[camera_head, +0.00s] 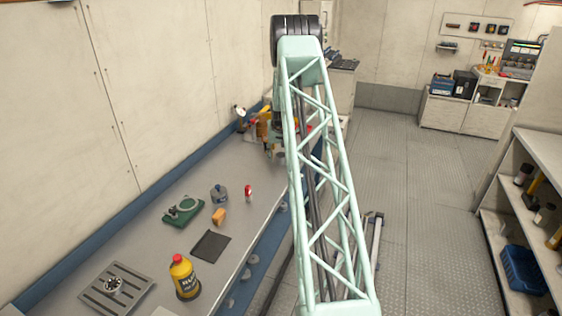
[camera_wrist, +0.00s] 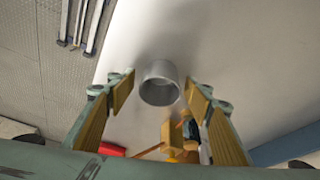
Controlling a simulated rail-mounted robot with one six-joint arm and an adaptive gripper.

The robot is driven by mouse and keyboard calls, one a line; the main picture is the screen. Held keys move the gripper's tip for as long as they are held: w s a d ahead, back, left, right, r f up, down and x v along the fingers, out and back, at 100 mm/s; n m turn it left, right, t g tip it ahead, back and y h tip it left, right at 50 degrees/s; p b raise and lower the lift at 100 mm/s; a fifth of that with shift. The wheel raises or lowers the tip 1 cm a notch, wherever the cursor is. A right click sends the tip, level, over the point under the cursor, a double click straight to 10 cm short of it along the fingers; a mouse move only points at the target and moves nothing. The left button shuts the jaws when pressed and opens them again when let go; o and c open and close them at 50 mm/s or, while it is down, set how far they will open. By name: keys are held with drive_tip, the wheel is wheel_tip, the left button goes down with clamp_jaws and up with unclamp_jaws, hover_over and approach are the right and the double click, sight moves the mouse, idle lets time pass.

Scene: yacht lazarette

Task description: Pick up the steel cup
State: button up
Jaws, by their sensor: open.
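The steel cup (camera_wrist: 160,84) is a plain grey cylinder in the wrist view, on the pale worktop. It shows between and just beyond the fingertips of my gripper (camera_wrist: 161,90). The gripper is open, with one finger to each side of the cup. I see a gap on both sides, and nothing is held. In the head view I cannot make out the cup; my arm covers part of the far bench.
In the wrist view an orange-handled tool (camera_wrist: 172,148) and a red thing (camera_wrist: 112,149) lie near the fingers. In the head view a yellow bottle (camera_head: 183,279), a black pad (camera_head: 210,246) and a green-based device (camera_head: 183,211) stand on the nearer bench (camera_head: 150,245).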

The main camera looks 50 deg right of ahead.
drive_tip(key=shift+c, duration=0.7)
drive_tip(key=c, duration=0.9)
drive_tip(key=shift+o, duration=0.2)
drive_tip(key=shift+r, duration=0.1)
drive_tip(key=shift+r, duration=1.65)
drive_tip(key=s+a, duration=0.3)
drive_tip(key=s, duration=0.1)
drive_tip(key=s+a+r, duration=0.1)
drive_tip(key=s+a, duration=0.6)
drive_tip(key=s, duration=0.1)
drive_tip(key=shift+a+r, duration=0.2)
drive_tip(key=shift+a, duration=0.05)
